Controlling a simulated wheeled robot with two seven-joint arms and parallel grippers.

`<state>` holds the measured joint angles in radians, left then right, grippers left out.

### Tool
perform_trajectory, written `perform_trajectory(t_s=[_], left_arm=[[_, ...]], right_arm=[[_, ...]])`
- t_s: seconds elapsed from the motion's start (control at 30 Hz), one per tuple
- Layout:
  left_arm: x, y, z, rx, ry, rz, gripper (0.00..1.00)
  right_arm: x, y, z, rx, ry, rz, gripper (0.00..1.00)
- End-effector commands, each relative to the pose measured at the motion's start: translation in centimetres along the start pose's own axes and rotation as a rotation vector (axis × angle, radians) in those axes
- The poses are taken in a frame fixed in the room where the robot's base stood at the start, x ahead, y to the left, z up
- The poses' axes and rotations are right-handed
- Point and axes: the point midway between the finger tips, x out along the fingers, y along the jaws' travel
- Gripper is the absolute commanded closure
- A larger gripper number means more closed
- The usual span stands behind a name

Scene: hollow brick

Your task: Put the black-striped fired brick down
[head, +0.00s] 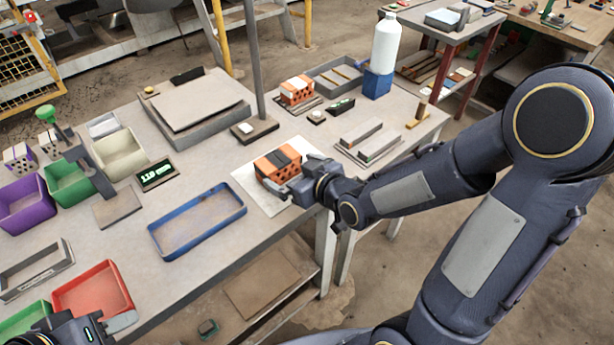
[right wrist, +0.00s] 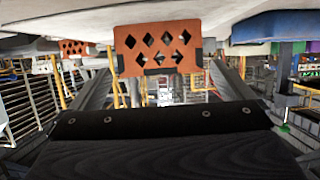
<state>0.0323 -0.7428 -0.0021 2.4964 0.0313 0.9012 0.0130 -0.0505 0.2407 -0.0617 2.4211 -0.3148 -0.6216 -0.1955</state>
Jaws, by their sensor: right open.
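The black-striped fired brick (head: 278,163), orange with a dark band over its top, sits on a pale sheet (head: 248,187) near the table's front edge. My right gripper (head: 296,178) is open at the brick's near right side. In the right wrist view the brick's holed end face (right wrist: 158,48) shows ahead, between the two open fingers, with the pale surface at the top of the picture. Whether a finger touches the brick cannot be told. My left gripper (head: 112,324) is at the bottom left, partly cut off, away from the brick; its jaw state is unclear.
A blue tray (head: 160,245) lies left of the sheet. Behind the brick are a post (head: 257,60), another holed brick (head: 297,88) and a white bottle (head: 385,43) on a blue block. Grey bars (head: 362,133) lie to the right. Coloured bins (head: 70,183) stand at left.

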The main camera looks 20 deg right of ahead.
Motion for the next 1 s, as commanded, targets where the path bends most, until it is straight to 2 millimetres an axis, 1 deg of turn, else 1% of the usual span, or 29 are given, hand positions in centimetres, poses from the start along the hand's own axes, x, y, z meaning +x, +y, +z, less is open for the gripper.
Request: perform_trajectory(t_s=[0.03,0.2,0.4,0.47,0.57,0.67,0.73,0.83,0.9,1.0], left_arm=[[0.0,0.0,0.0,0.000,0.000,0.000,0.64],[-0.2,0.1,-0.1,0.000,0.000,0.000,0.64],[-0.2,0.1,-0.1,0.000,0.000,0.000,0.64],[-0.2,0.1,-0.1,0.000,0.000,0.000,0.64],[-0.2,0.1,-0.1,0.000,0.000,0.000,0.64],[-0.2,0.1,-0.1,0.000,0.000,0.000,0.64],[-0.2,0.1,-0.1,0.000,0.000,0.000,0.64],[-0.2,0.1,-0.1,0.000,0.000,0.000,0.64],[-0.2,0.1,-0.1,0.000,0.000,0.000,0.64],[-0.2,0.1,-0.1,0.000,0.000,0.000,0.64]], right_arm=[[-1.1,0.1,-0.2,0.001,0.003,0.003,0.00],[-3.9,0.1,-0.2,0.001,0.003,0.002,0.00],[-5.5,0.2,-0.1,0.005,-0.005,0.006,0.00],[-6.0,0.6,0.0,0.016,-0.025,0.021,0.00],[-7.7,1.7,0.4,0.069,-0.104,0.067,0.00],[-10.7,2.6,1.2,0.172,-0.221,0.115,0.00],[-13.2,2.5,2.0,0.261,-0.309,0.131,0.00],[-16.8,1.2,3.1,0.382,-0.422,0.122,0.00],[-18.9,0.0,3.7,0.451,-0.487,0.101,0.00],[-21.3,-1.7,4.3,0.519,-0.555,0.066,0.00]])
